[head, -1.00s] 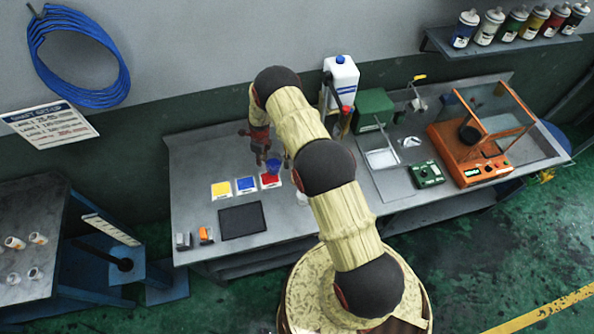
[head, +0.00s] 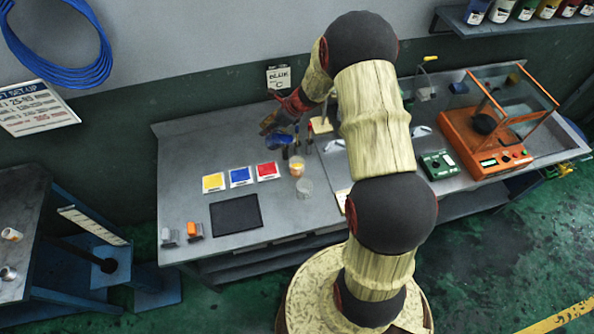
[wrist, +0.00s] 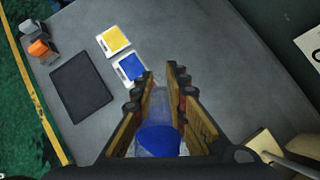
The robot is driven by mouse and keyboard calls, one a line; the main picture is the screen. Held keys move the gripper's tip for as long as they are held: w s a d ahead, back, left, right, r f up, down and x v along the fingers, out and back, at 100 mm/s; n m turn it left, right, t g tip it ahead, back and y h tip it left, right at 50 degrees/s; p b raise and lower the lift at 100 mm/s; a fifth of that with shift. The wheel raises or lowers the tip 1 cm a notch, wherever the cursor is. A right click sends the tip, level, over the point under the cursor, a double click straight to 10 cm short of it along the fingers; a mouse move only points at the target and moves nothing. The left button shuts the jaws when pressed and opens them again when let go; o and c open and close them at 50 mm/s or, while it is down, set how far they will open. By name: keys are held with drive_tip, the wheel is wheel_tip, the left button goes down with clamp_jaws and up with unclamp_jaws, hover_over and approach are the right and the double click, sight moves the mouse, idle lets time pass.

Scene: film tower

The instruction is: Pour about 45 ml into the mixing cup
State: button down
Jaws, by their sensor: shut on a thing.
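My gripper (head: 284,136) is shut on a clear cup of blue liquid (head: 279,143), raised over the back middle of the bench. In the wrist view the fingers (wrist: 160,78) stand on both sides of the cup, with the blue (wrist: 158,140) at its near end. The cup looks tilted; its fill level is not readable. A cup with yellow-orange contents (head: 297,168) stands on the bench in front of the gripper. A clear, seemingly empty cup (head: 305,188) stands just in front of that. I cannot tell which is the mixing cup.
Yellow (head: 213,182), blue (head: 240,176) and red (head: 268,171) cards lie left of the cups. A dark mat (head: 235,213) lies before them. An orange balance (head: 480,140) and green box (head: 437,163) are on the right. The bench's left back is clear.

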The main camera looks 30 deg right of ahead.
sight(271, 139)
wheel_tip(271, 139, down, 3)
drive_tip(key=b, duration=0.4)
drive_tip(key=shift+s+d, duration=0.1)
drive_tip(key=shift+d, duration=0.05)
drive_tip(key=f+b, duration=0.1)
drive_tip(key=b, duration=0.1)
drive_tip(key=f+b, duration=0.1)
drive_tip(key=f+t+y+b, duration=0.1)
drive_tip(key=b, duration=0.1)
drive_tip(key=shift+s+d+b, duration=0.25)
drive_tip(key=shift+b, duration=0.1)
drive_tip(key=shift+t+b, duration=0.3)
drive_tip(key=shift+b, duration=0.05)
drive_tip(key=shift+s+d+t+y+b, duration=0.3)
drive_tip(key=shift+t+y+b, duration=0.35)
drive_tip(key=shift+b, duration=1.65)
drive_tip(key=shift+r, duration=0.15)
drive_tip(key=shift+s+d+t+y+b, duration=0.2)
drive_tip(key=shift+t+y+b, duration=0.25)
drive_tip(key=shift+b, duration=1.2)
drive_tip(key=shift+s, duration=0.1)
